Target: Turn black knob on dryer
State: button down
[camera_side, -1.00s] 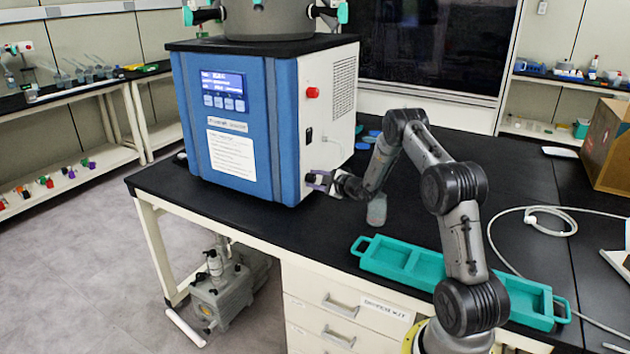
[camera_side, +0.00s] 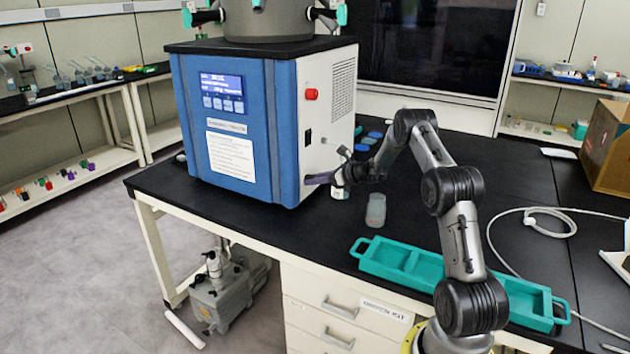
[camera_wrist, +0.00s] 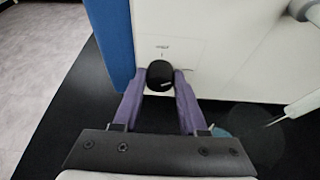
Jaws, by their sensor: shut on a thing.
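The freeze dryer (camera_side: 265,130) is a blue and white box standing on the black bench. In the wrist view the black knob (camera_wrist: 160,75) sticks out from the dryer's white side panel, low down near the blue front edge. My gripper (camera_wrist: 160,80) has its two purple fingers on either side of the knob, shut on it. In the side view my gripper (camera_side: 308,180) reaches the lower part of the white side panel, and the knob itself is hidden there behind the fingers.
A clear bottle (camera_side: 376,210) stands on the bench below my wrist. A teal tray (camera_side: 400,262) lies near the front edge. A red button (camera_side: 311,94) and a black switch (camera_side: 308,137) sit higher on the side panel. A white cable (camera_side: 540,215) lies coiled on the right.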

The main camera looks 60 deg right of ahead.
jog(key=m+y, duration=0.3)
jog(key=m, duration=0.1)
jog(key=shift+d, duration=0.25)
dwell(0.4)
jog(key=shift+c, duration=2.2)
grip_release()
jog(key=shift+s, duration=0.1)
jog(key=s+d+r, duration=0.1)
jog(key=s+r, duration=0.3)
jog(key=r, duration=0.4)
jog(key=shift+s+r, duration=0.2)
jog(key=shift+r, duration=0.05)
